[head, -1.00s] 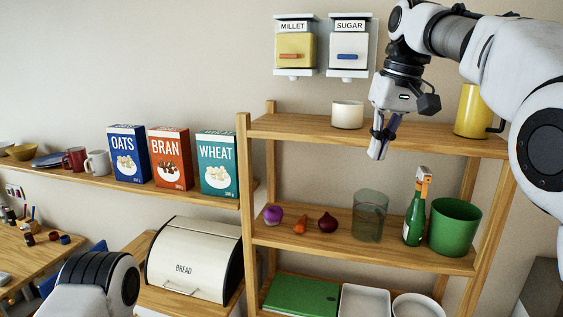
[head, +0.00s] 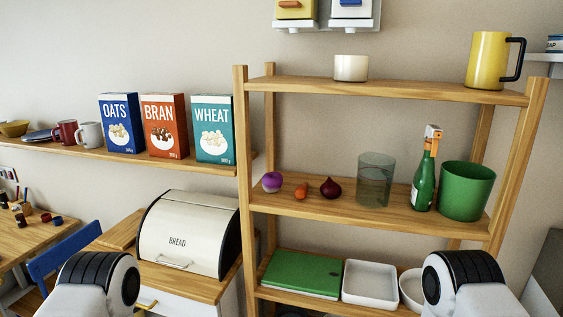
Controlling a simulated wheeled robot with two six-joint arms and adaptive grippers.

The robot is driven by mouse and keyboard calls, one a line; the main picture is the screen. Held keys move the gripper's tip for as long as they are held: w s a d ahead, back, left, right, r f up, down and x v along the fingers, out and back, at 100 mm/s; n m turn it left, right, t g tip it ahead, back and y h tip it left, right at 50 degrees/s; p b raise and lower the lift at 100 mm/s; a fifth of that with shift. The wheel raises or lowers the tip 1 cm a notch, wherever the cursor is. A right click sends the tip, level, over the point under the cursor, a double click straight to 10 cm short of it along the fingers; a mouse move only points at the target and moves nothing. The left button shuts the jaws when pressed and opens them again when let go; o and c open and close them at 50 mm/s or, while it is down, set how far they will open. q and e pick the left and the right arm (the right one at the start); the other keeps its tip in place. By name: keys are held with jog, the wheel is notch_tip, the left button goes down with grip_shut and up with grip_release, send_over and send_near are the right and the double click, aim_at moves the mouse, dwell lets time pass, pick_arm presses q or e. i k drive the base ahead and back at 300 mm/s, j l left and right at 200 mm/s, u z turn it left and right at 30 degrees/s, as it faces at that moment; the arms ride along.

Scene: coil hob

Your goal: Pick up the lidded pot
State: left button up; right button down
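No lidded pot shows in the head view. Neither gripper is in view; only parts of my two arms show at the bottom edge, one left of the middle and one at the right. What lies below the lower shelf is mostly cut off by the picture's edge.
A wooden shelf rack (head: 340,208) holds a white cup (head: 351,68), a yellow jug (head: 487,60), a green bottle (head: 423,184), a green bin (head: 467,192), a glass (head: 375,182) and vegetables. A white tray (head: 370,285) sits lower. A bread box (head: 190,235) stands left, below cereal boxes (head: 165,126).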

aim_at(347, 68)
jog(key=k+l+z, duration=0.15)
jog(key=l+z, duration=0.15)
jog(key=z, duration=0.2)
jog(key=k+l+z, duration=0.15)
jog(key=l+z, duration=0.2)
jog(key=z, duration=0.15)
